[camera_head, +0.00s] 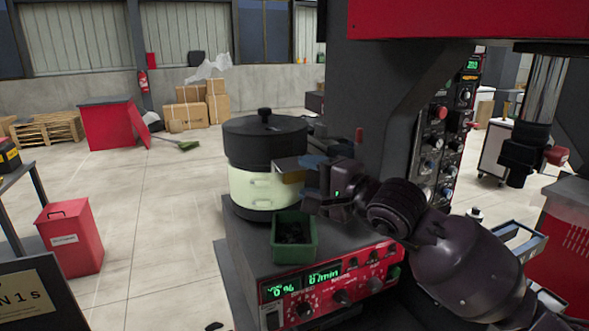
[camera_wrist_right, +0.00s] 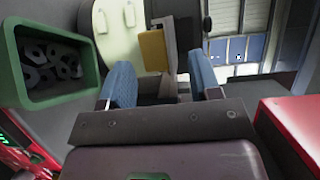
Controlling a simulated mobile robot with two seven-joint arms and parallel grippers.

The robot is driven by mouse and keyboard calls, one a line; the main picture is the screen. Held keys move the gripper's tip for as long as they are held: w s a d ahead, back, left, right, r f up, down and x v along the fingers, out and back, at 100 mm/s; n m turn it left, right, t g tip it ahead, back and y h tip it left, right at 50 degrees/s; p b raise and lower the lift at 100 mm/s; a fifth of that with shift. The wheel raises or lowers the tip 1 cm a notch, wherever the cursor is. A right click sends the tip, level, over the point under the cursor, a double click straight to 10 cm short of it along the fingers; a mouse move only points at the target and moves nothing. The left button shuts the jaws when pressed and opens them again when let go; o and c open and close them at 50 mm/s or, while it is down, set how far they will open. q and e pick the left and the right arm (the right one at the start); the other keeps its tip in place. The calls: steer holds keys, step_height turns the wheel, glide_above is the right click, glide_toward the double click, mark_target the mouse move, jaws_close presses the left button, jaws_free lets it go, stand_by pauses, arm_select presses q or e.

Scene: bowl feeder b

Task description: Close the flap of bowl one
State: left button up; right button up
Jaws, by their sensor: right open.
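Bowl one appears to be the cream drum (camera_head: 262,187) under a black lid (camera_head: 265,135), on the control box. A grey plate with a yellow block juts out from its right side and looks like the flap (camera_head: 287,163). In the wrist view the yellow block of the flap (camera_wrist_right: 153,50) lies just ahead of my fingers, with the cream drum (camera_wrist_right: 118,35) behind it to the left. My right gripper (camera_head: 312,168) is beside the flap, its blue-padded fingers (camera_wrist_right: 160,66) apart. Contact cannot be told. My left gripper is out of view.
A green bin (camera_head: 294,248) of dark metal parts stands in front of the drum; it also shows in the wrist view (camera_wrist_right: 95,62). The red control panel (camera_head: 335,284) is below. A dark machine column (camera_head: 372,110) rises behind my right wrist.

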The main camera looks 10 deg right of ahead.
mark_target(297, 174)
steer(key=shift+p+x, duration=0.35)
steer(key=shift+x, duration=1.8)
